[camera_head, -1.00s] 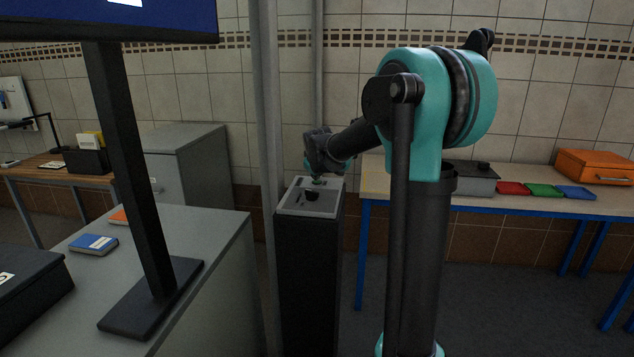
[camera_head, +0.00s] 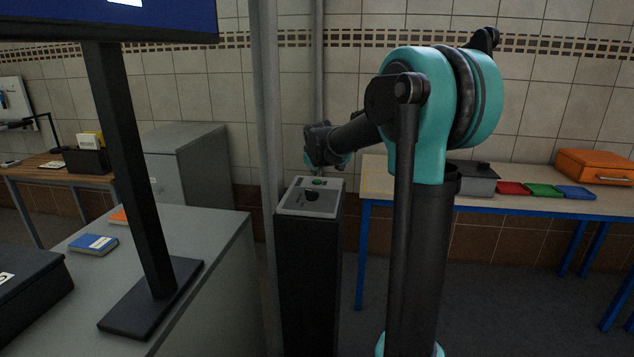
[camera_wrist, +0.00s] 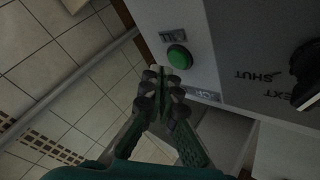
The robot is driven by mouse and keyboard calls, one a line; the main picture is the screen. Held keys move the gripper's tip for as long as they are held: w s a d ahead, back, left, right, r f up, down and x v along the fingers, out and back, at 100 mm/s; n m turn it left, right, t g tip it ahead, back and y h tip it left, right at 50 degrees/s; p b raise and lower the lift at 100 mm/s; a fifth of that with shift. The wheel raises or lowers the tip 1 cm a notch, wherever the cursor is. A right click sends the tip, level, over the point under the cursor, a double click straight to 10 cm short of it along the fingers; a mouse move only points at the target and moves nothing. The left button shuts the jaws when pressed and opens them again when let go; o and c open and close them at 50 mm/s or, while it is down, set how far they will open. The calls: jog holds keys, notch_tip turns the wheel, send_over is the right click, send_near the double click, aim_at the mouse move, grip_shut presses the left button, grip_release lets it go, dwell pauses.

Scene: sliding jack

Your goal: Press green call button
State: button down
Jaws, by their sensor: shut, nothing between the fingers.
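The green call button (camera_wrist: 179,57) is a round dome on a grey panel (camera_wrist: 220,50) in the wrist view, with a small label plate beside it. In the head view the button (camera_head: 319,182) shows on the sloped top of a dark pedestal (camera_head: 308,270). My gripper (camera_wrist: 161,72) is shut and empty. In the wrist view its fingertips lie just beside the button; I cannot tell the exact gap.
A black knob (camera_wrist: 308,70) with lettering sits on the same panel, and it shows in the head view (camera_head: 311,195). A bench (camera_head: 400,198) is to the right, a grey desk (camera_head: 200,235) to the left.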

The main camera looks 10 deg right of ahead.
aim_at(317, 181)
jog(key=shift+r, duration=2.55)
